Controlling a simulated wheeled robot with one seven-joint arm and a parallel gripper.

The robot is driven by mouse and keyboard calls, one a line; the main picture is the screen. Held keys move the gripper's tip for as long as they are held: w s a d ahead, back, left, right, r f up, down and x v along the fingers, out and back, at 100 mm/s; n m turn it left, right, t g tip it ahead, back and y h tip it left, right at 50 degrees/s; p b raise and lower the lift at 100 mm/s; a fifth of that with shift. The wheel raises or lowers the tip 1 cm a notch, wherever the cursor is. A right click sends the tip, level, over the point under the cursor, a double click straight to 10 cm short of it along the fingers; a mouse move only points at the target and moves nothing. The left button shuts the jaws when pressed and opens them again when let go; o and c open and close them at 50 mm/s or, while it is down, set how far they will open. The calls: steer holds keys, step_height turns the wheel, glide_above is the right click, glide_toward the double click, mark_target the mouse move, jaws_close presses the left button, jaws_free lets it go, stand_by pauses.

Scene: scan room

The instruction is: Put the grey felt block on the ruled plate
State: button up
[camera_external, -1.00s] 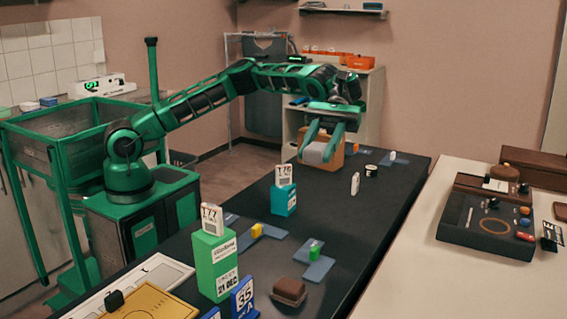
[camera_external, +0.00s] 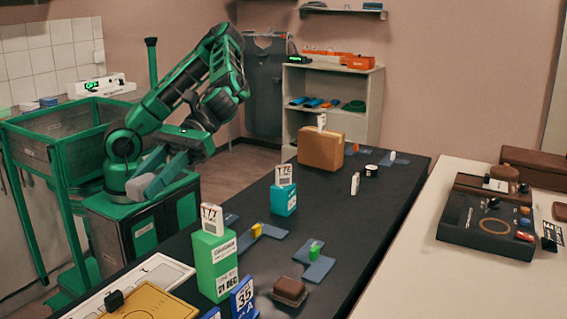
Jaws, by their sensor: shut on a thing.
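The grey felt block (camera_external: 137,188) is held at my gripper (camera_external: 150,180), low beside my own base and arm column, left of the dark table. My gripper is shut on it, and its fingers partly hide the block. The ruled plate is not certain: a pale plate with line-like edges (camera_external: 178,268) lies at the table's near left end, cut by the frame's lower part. A yellow plate (camera_external: 168,305) with a dark knob lies in front of it.
On the dark table (camera_external: 335,225) stand a cardboard box (camera_external: 321,152), a green box (camera_external: 214,265), a teal box (camera_external: 284,200) and a brown block (camera_external: 289,290). Small blue mats lie between them. A pale counter (camera_external: 400,275) runs along the right.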

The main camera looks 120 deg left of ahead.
step_height(320, 180, down, 5)
glide_above(117, 292)
step_height(117, 292, down, 8)
steer(key=shift+r, duration=0.1)
steer(key=shift+f, duration=2.05)
steer(key=o, duration=1)
